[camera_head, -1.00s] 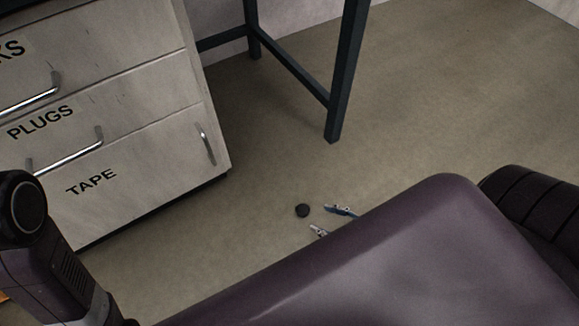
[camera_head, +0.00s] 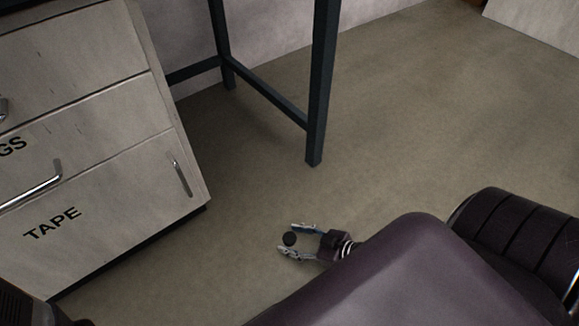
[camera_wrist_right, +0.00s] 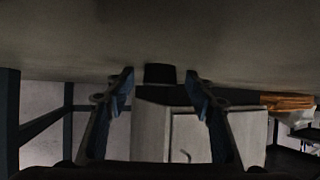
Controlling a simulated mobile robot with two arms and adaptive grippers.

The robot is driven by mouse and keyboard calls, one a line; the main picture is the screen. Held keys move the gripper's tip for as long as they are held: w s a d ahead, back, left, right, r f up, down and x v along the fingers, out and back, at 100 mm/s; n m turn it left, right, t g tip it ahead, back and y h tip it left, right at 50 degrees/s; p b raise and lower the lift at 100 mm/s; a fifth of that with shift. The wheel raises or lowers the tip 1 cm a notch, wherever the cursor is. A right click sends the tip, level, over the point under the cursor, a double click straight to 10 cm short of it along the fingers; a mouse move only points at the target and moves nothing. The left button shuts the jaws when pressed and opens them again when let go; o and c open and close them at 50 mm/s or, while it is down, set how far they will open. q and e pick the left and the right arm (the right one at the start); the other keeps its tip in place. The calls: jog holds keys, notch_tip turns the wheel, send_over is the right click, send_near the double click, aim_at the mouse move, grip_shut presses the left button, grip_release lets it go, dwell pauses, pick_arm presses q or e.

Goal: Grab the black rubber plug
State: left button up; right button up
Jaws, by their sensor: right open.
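The black rubber plug (camera_head: 290,239) is a small dark round piece on the floor in the head view. My right gripper (camera_head: 287,240) is open, low by the floor, with one finger on each side of the plug. In the right wrist view, which shows the floor at the top, the plug (camera_wrist_right: 160,73) appears as a dark block between the two open fingertips (camera_wrist_right: 159,75). Gaps show on both sides, so neither finger looks to be touching it. My left gripper is not in view.
A grey drawer cabinet (camera_head: 100,190) with a drawer marked TAPE stands at the left. A dark metal table leg (camera_head: 321,90) stands behind the plug. The floor (camera_head: 430,130) to the right is clear. My right arm covers the lower right.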

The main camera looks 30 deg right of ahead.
jog(key=c, duration=1.1)
jog(key=shift+r, duration=0.15)
